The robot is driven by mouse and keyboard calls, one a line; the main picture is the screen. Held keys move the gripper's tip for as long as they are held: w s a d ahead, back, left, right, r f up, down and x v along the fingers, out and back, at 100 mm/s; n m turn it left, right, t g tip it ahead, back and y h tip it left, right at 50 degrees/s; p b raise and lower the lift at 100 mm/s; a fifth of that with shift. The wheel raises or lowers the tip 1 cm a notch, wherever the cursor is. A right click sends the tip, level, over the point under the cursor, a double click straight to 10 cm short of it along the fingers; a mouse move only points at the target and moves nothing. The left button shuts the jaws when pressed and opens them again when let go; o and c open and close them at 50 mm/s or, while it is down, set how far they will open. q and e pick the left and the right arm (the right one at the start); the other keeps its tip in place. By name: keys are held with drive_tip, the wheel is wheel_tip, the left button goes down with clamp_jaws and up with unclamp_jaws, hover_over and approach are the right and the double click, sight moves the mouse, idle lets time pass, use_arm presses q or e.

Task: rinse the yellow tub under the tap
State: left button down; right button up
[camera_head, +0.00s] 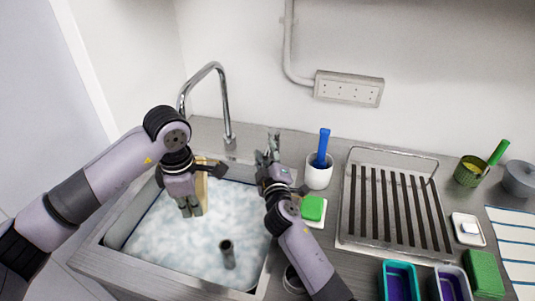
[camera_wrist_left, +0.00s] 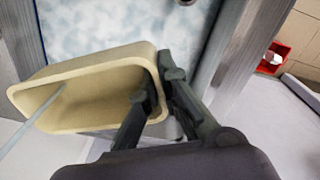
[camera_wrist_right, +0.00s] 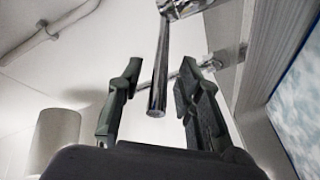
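The yellow tub (camera_wrist_left: 85,80) is tilted, its open side towards the left wrist camera. My left gripper (camera_wrist_left: 155,95) is shut on its end wall, one finger inside and one outside. A thin pale streak, like a water stream, runs into the tub. In the head view the tub (camera_head: 202,188) is mostly hidden behind my left gripper (camera_head: 190,208), above the sink.
The sink (camera_head: 165,235) holds foamy water and a standing pipe (camera_head: 228,255). To its right are a green sponge (camera_head: 312,207), a white cup (camera_head: 319,175) with a blue-handled tool, and a drying rack (camera_head: 350,215). Coloured tubs (camera_head: 400,268) stand at the front right.

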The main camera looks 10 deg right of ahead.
drive_tip(key=shift+s, duration=0.1)
drive_tip(key=s, duration=1.1)
drive_tip(key=shift+s+d, duration=0.15)
drive_tip(key=shift+s, duration=0.25)
drive_tip(key=shift+c, duration=0.3)
